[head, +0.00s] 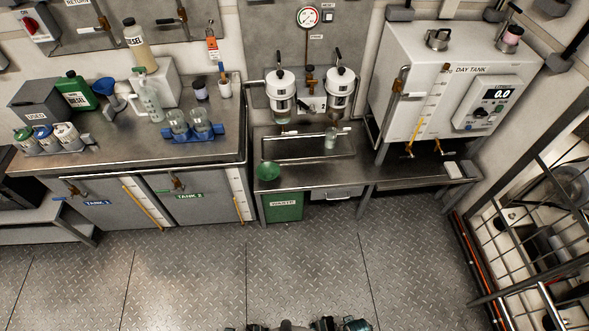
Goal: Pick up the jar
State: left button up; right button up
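A clear glass jar (331,138) stands in the sink tray under the right-hand white filter bowl. Two more clear jars, a left one (178,121) and a right one (197,119), sit side by side in a blue holder (208,135) on the left bench. Which of these the task means cannot be told from this view. Neither of my grippers can be made out. Only a sliver of my own body shows at the bottom edge, well away from the benches.
A steel bench (110,150) carries bottles, a green diesel can (77,91) and a blue funnel (107,88). A day tank (430,85) stands right. A railing (530,220) bounds the right. The plate floor (300,260) is clear.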

aim_at(330, 137)
jog(key=i+l+u, duration=0.35)
jog(key=l, duration=0.25)
jog(key=i+l+u, duration=0.35)
jog(key=l, duration=0.3)
